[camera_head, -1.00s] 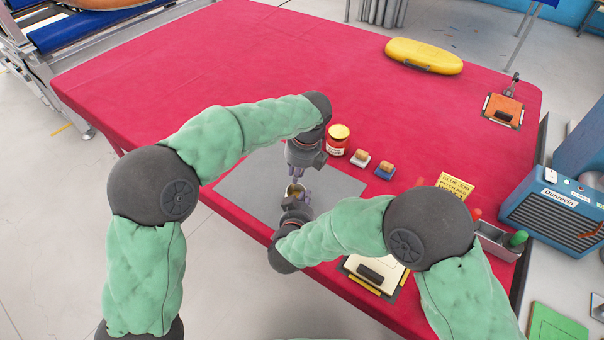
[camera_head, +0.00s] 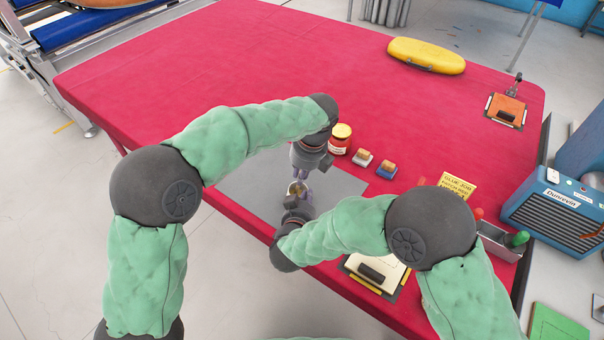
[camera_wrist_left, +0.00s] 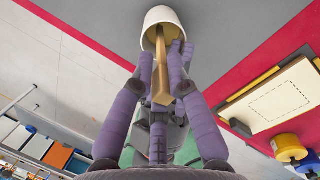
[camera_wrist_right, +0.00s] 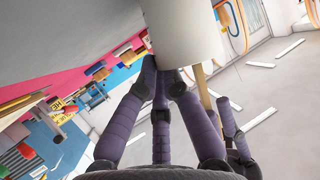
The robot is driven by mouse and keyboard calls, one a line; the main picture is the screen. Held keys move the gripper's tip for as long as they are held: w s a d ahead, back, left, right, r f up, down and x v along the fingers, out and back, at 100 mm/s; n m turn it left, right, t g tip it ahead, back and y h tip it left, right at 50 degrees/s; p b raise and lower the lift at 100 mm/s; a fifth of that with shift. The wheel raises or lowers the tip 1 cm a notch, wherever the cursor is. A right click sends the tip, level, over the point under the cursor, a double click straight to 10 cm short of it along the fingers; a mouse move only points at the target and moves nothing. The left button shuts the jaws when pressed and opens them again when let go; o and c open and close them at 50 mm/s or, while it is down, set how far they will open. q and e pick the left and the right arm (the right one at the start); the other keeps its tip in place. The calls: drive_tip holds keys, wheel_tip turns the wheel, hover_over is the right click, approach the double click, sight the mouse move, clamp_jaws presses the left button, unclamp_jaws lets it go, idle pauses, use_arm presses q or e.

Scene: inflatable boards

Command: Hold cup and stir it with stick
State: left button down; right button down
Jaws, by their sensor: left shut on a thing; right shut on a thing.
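A small white cup (camera_head: 293,188) is above the front of the grey mat, held by my right gripper (camera_head: 303,204). In the right wrist view the cup (camera_wrist_right: 185,28) fills the top middle, with my purple fingers against its side. My left gripper (camera_head: 303,180) is just above the cup, pointing down. In the left wrist view it is shut on a tan wooden stick (camera_wrist_left: 161,75), whose far end is inside the cup's mouth (camera_wrist_left: 165,14). Part of the stick also shows beside the cup in the right wrist view (camera_wrist_right: 202,85). The cup's contents are not clear.
The grey mat (camera_head: 245,190) lies on the red-covered table (camera_head: 200,70). A red jar with a yellow lid (camera_head: 340,145) and two small blocks (camera_head: 362,158) stand just behind the grippers. A clipboard (camera_head: 376,268) lies at the front edge. The table's far left is clear.

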use_arm(q)
wheel_tip(320, 180, up, 6)
drive_tip(key=s+d, duration=0.1)
drive_tip(key=shift+r, duration=0.2)
idle(0.7)
drive_tip(key=shift+d, duration=0.1)
idle(0.6)
drive_tip(key=shift+r, duration=2.5)
use_arm(e)
drive_tip(key=c, duration=1.3)
unclamp_jaws()
drive_tip(key=shift+s, duration=0.1)
drive_tip(key=v, duration=1.2)
